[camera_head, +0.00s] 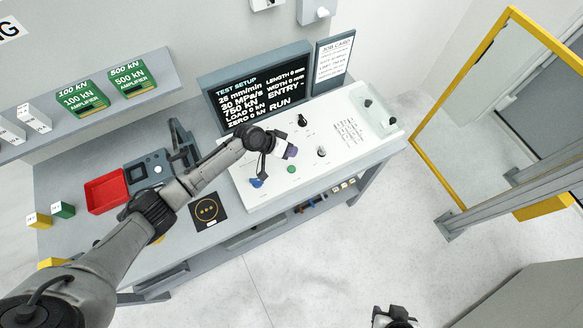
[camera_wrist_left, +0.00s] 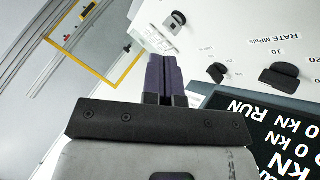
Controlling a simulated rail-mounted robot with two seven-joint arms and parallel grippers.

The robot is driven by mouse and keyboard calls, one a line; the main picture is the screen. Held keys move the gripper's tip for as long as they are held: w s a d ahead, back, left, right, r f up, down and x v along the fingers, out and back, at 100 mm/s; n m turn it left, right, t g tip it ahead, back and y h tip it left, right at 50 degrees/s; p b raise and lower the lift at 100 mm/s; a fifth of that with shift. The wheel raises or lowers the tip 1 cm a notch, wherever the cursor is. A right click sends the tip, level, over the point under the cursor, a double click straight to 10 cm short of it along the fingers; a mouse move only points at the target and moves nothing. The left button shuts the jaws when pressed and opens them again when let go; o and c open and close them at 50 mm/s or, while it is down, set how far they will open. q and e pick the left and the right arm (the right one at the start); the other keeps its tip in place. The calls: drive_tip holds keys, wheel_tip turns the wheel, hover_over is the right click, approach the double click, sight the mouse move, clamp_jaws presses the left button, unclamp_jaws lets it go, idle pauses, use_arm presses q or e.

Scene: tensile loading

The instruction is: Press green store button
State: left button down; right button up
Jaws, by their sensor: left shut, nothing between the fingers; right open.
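The green button (camera_head: 291,169) sits on the sloped white control panel (camera_head: 335,175), between a blue knob (camera_head: 257,183) and a black knob (camera_head: 321,152). My left gripper (camera_head: 292,152) is shut and empty, its purple fingers above the panel just behind the green button in the picture. In the left wrist view the closed fingers (camera_wrist_left: 165,75) point at the white panel; the green button does not show there. I cannot tell how far the fingertips are from the panel. My right gripper (camera_head: 394,317) is at the bottom edge, partly cut off, open and away from the panel.
A test setup screen (camera_head: 262,92) and a job card board (camera_head: 333,60) stand behind the panel. A red tray (camera_head: 106,191) and a black pad (camera_head: 207,209) lie on the bench to the left. A yellow-framed guard (camera_head: 490,110) stands at right. Open floor lies in front.

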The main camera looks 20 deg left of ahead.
use_arm(q)
drive_tip(key=b, duration=0.6)
hover_over(291, 167)
wheel_tip(291, 167, down, 8)
drive_tip(key=shift+s+r, duration=0.1)
drive_tip(key=shift+r, duration=0.05)
drive_tip(key=shift+f+b, duration=0.5)
drive_tip(key=shift+b, duration=0.15)
idle(0.3)
idle(0.8)
drive_tip(key=shift+f, duration=0.15)
drive_tip(key=shift+f+b, duration=0.25)
drive_tip(key=shift+b, duration=0.15)
